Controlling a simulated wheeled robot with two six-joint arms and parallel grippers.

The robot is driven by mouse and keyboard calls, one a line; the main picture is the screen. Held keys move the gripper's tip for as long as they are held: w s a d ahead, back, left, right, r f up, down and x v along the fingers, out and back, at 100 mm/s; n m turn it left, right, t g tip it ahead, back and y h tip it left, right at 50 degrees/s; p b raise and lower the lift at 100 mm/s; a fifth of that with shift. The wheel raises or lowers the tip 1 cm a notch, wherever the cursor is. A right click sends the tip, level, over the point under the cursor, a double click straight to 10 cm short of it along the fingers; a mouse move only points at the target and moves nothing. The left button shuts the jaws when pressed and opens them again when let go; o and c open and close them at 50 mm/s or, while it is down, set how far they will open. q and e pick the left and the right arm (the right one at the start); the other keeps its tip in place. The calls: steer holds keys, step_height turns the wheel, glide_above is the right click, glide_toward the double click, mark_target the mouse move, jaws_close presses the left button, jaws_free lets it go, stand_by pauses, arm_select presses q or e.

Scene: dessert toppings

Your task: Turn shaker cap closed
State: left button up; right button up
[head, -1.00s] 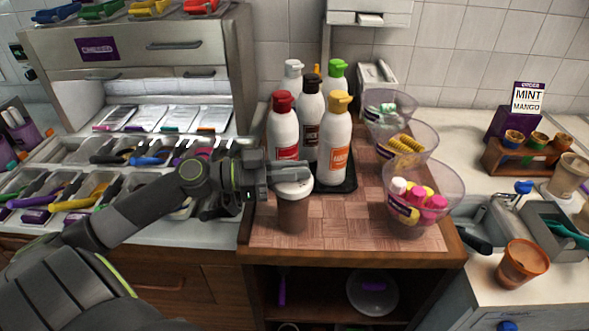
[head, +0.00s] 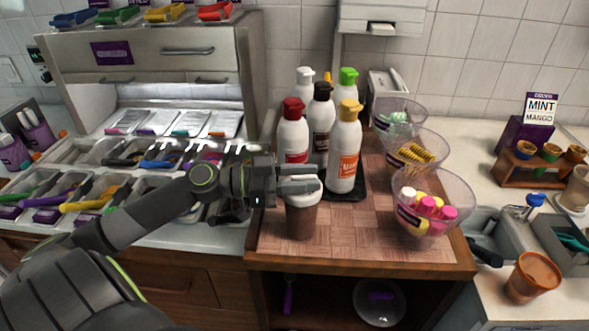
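The shaker (head: 301,220) stands upright near the front left of the wooden board, with a brown see-through body and a pale cap (head: 302,199) on top. My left gripper (head: 300,187) reaches in from the left with its fingers level at the cap. The fingers cover part of the cap's top. Whether they are clamped on it or apart from it is too small to tell. My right gripper is not in view.
Several sauce bottles (head: 344,150) stand in a black tray (head: 347,191) just behind the shaker. Clear bowls (head: 433,203) line the board's right side. The wooden board (head: 350,242) is bare in front. Topping bins (head: 90,190) fill the left counter.

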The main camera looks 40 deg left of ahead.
arm_select(q)
steer(key=shift+s+a, duration=0.1)
steer(key=shift+v, duration=1.4)
steer(key=p+v, duration=0.2)
steer(key=p, duration=1.3)
glide_toward(288, 179)
steer(key=s, duration=0.1)
steer(key=s+a+r, duration=0.1)
steer(key=s, duration=0.1)
steer(key=s+a, duration=0.1)
steer(key=shift+s+r, duration=0.2)
steer(key=shift+r, duration=0.2)
steer(key=shift+f, duration=0.1)
